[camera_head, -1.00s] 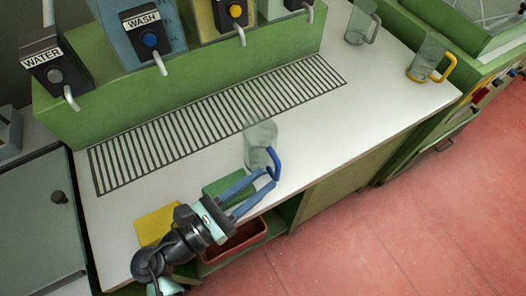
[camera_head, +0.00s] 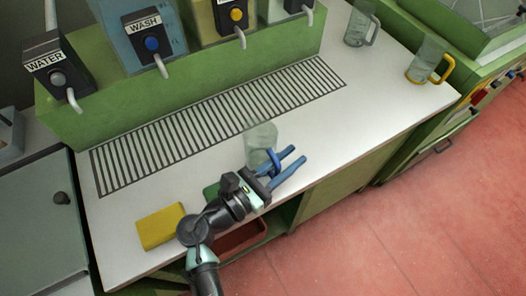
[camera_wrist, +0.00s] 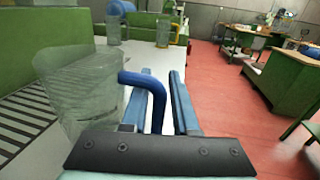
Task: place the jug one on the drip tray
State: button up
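A clear glass jug with a blue handle stands upright on the white counter, in front of the drip tray; its body (camera_head: 258,138) also shows at the left of the wrist view (camera_wrist: 78,100). The drip tray (camera_head: 215,122) is a long slatted grille along the foot of the dispensers. My gripper (camera_head: 298,155) is beside the jug on its handle side, with its two blue fingers apart. In the wrist view the handle (camera_wrist: 157,95) curves over the left finger and down between the fingers of my gripper (camera_wrist: 162,75). I cannot tell whether they touch it.
A grey-handled jug (camera_head: 358,25) and a yellow-handled jug (camera_head: 427,60) stand at the counter's far right. A yellow sponge (camera_head: 160,226) and a partly hidden green block (camera_head: 211,191) lie near the front edge. Dispenser taps overhang the tray's back. Counter right of the jug is clear.

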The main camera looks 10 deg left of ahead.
grip_shut()
dwell(1.2)
